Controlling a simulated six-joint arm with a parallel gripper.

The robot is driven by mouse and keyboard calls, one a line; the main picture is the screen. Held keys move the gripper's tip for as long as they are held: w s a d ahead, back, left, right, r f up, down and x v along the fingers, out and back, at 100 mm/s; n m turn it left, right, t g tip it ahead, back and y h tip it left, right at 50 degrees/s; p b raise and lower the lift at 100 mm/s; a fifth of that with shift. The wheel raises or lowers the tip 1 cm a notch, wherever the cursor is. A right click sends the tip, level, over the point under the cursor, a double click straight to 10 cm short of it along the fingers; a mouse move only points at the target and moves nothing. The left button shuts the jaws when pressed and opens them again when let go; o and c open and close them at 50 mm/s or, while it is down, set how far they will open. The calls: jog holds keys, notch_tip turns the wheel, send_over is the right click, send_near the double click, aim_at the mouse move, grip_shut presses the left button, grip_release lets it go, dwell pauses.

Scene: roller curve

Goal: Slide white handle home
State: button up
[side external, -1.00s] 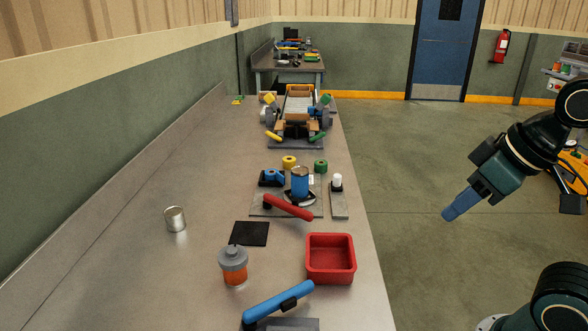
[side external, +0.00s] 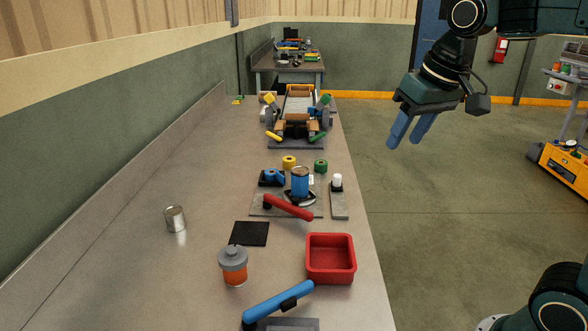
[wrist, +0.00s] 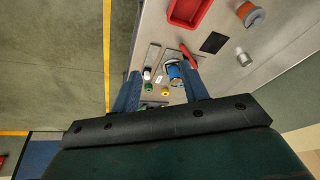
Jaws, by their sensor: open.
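The white handle (side external: 337,181) is a small upright white knob on a dark block. It sits at the far end of a narrow grey slide plate (side external: 339,205) on the bench. In the wrist view the white handle (wrist: 147,72) shows small between my fingers, near the left one. My gripper (side external: 405,143) is open and empty, with its blue fingers apart. It hangs in the air to the right of the bench and well clear of the handle. The wrist view also shows my gripper (wrist: 162,88) with nothing between its fingertips.
Left of the slide stand a blue can (side external: 300,183) and a red lever (side external: 288,207). A red tray (side external: 331,260) and blue lever (side external: 278,302) are nearer. The roller unit (side external: 298,105) stands farther back. The bench's left side is mostly clear.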

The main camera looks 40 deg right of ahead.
jog(key=w+d+m+g, duration=0.1)
jog(key=w+d+m, duration=0.15)
jog(key=w, duration=0.55)
jog(key=m+g, duration=0.3)
jog(key=m, duration=0.1)
send_over(337, 175)
notch_tip(337, 175, down, 12)
jog(key=shift+d, duration=0.1)
jog(key=shift+f, duration=6.8)
grip_shut()
